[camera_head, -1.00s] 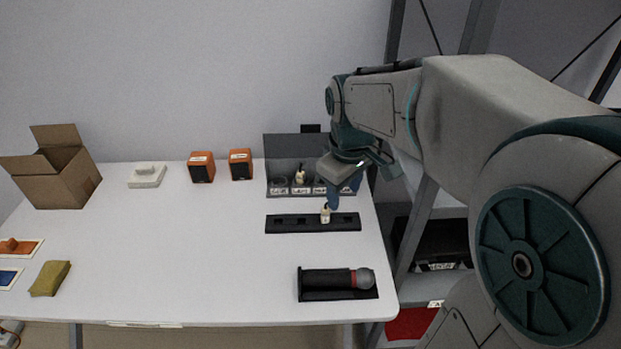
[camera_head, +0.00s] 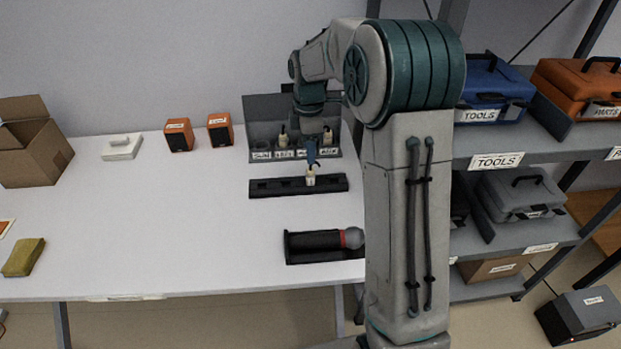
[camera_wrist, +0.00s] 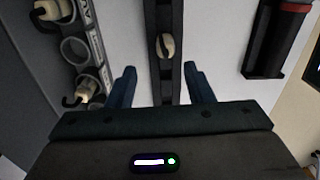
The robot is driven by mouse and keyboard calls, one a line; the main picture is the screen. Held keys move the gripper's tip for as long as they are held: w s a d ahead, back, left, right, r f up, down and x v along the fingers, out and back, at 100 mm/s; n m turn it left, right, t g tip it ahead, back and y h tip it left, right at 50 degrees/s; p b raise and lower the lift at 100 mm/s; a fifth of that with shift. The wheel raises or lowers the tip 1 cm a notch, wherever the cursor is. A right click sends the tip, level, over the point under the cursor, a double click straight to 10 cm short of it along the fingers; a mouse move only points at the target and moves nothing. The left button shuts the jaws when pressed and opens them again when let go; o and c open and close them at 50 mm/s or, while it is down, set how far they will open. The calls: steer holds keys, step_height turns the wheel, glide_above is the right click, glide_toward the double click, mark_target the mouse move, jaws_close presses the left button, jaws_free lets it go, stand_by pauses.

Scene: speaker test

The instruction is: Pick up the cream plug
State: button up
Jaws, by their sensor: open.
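A cream plug (camera_head: 310,178) stands in the black strip (camera_head: 265,188) on the white table, towards the strip's right part. In the wrist view the cream plug (camera_wrist: 166,46) shows from above with a dark mark on it, in the black strip (camera_wrist: 164,85). My gripper (camera_head: 312,155) is just above and behind the plug in the head view. In the wrist view my gripper (camera_wrist: 159,72) has its two blue fingers apart, one to each side of the strip, with the plug beyond the tips. Nothing shows between the fingers except the strip and table.
A grey rack (camera_head: 262,128) with labelled round holders stands behind the strip. It holds cream plugs, one left (camera_head: 283,138) and one right (camera_head: 327,136). A microphone (camera_head: 318,240) lies in a black cradle in front. Two orange speakers (camera_head: 179,136) stand further left.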

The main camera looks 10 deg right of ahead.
mark_target(311, 169)
step_height(311, 169, down, 3)
steer(key=f, duration=0.2)
steer(key=s+f, duration=0.1)
steer(key=f, duration=0.1)
steer(key=shift+f+b, duration=0.1)
steer(key=shift+b, duration=0.2)
steer(key=shift+w+f, duration=0.1)
steer(key=shift+f, duration=0.4)
jaws_close()
